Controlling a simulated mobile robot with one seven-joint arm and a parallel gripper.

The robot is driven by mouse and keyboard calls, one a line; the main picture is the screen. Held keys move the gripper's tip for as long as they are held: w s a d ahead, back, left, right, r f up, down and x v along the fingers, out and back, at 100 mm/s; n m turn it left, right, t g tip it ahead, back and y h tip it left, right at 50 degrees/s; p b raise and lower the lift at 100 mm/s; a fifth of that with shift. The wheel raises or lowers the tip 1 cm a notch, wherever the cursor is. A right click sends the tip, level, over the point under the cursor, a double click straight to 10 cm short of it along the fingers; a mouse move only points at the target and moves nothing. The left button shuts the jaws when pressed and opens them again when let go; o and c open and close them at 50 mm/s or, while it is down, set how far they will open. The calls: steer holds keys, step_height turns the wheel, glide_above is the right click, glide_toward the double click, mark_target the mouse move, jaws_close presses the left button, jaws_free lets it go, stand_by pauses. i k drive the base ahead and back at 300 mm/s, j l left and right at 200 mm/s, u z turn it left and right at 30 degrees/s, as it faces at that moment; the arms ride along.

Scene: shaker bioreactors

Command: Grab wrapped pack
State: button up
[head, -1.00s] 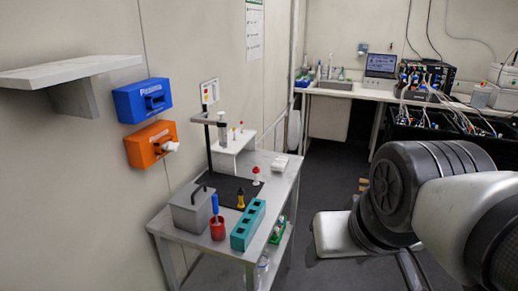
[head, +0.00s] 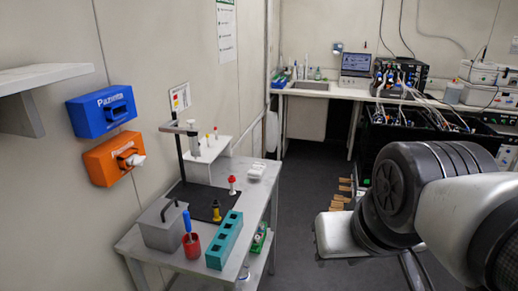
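A small white pack (head: 257,169) lies flat at the far right corner of the grey side table's top; it may be the wrapped pack, but it is too small to see any wrapping. My arm (head: 400,200) fills the right side of the head view, well to the right of the table and apart from it. The fingertips of my gripper do not show, so I cannot tell what state they are in.
The side table (head: 262,200) also bears a grey lidded box (head: 163,226), a red cup (head: 191,246), a teal rack (head: 224,241) and a stand. Blue (head: 102,109) and orange (head: 113,158) dispensers hang on the left wall. Dark floor (head: 300,170) lies clear beyond the table.

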mark_target(257, 171)
steer(key=i+l+z, duration=0.3)
steer(key=i, duration=0.35)
steer(key=i+z, duration=0.3)
steer(key=i, duration=0.4)
steer(key=i+l+u, duration=0.1)
steer(key=i+u, duration=0.2)
steer(key=i+l+u, duration=0.2)
steer(key=i+u, duration=0.15)
steer(key=i, duration=0.15)
steer(key=i+l+u, duration=0.3)
steer(key=i+j, duration=0.05)
steer(key=i, duration=0.05)
